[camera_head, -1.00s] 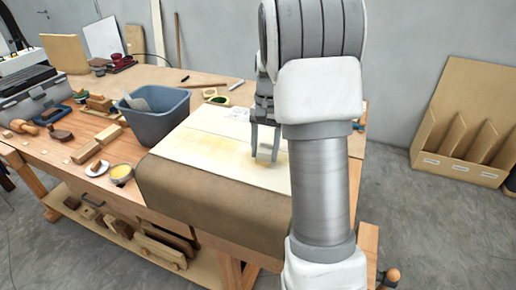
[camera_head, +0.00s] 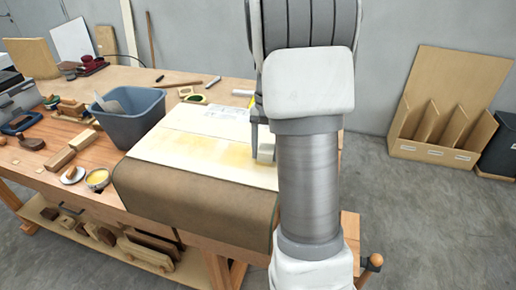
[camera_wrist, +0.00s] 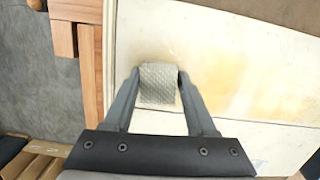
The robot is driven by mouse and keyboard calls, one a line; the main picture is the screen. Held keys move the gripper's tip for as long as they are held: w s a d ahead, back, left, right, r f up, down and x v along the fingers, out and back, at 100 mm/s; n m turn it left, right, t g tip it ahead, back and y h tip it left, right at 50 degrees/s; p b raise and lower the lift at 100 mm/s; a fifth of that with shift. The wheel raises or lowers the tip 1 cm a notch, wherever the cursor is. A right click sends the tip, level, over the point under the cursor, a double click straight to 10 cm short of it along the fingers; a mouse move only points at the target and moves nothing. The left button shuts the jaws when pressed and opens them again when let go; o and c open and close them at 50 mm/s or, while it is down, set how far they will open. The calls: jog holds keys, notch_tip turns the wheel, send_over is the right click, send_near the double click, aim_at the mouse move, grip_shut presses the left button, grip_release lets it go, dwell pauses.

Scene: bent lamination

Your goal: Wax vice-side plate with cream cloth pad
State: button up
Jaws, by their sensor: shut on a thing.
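The cream cloth pad (camera_wrist: 158,84) is a small textured block between the fingertips of my gripper (camera_wrist: 158,76). My gripper is shut on it. In the head view the pad (camera_head: 265,153) is low over the right end of the near pale plate (camera_head: 190,160), partly hidden by my arm. The near plate (camera_wrist: 235,60) has uneven yellowish wax patches, mostly left of the pad in the head view. A seam divides it from the far pale plate (camera_head: 195,120). Whether the pad touches the surface is hard to tell.
A brown cover (camera_head: 190,200) lies under the plates and hangs over the bench front. A blue-grey tub (camera_head: 130,118), a round tin of yellow wax (camera_head: 97,178) and wooden blocks stand to the left. A wooden rack (camera_head: 440,115) stands on the floor at right.

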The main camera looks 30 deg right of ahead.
aim_at(217, 158)
jog(key=shift+s+d, duration=1.35)
jog(key=shift+s, duration=0.25)
jog(key=shift+s+a, duration=0.5)
jog(key=shift+a, duration=0.1)
jog(key=shift+w+a+p, duration=0.4)
jog(key=shift+w+a, duration=0.7)
jog(key=shift+w, duration=0.1)
jog(key=shift+w+a+p, duration=0.45)
jog(key=shift+w+a, duration=0.75)
jog(key=shift+w, duration=0.2)
jog(key=shift+w+a+r+p, duration=0.1)
jog(key=shift+w+a+p, duration=0.4)
jog(key=shift+w+a, duration=0.45)
jog(key=shift+w+a+p, duration=0.45)
jog(key=shift+w+a, duration=0.25)
jog(key=shift+w, duration=0.3)
jog(key=shift+w+a+p, duration=0.8)
jog(key=shift+w+a, duration=0.95)
jog(key=shift+w, duration=0.25)
jog(key=shift+w+a+p, duration=1.5)
jog(key=shift+w+a, duration=0.85)
jog(key=shift+w, duration=0.45)
jog(key=shift+w+a+p, duration=1.45)
jog(key=shift+w+a, duration=0.9)
jog(key=shift+w, duration=0.4)
jog(key=shift+w+a+p, duration=1.5)
jog(key=shift+w+a, duration=0.85)
jog(key=shift+w, duration=0.45)
jog(key=shift+w+a, duration=0.7)
jog(key=shift+a, duration=0.05)
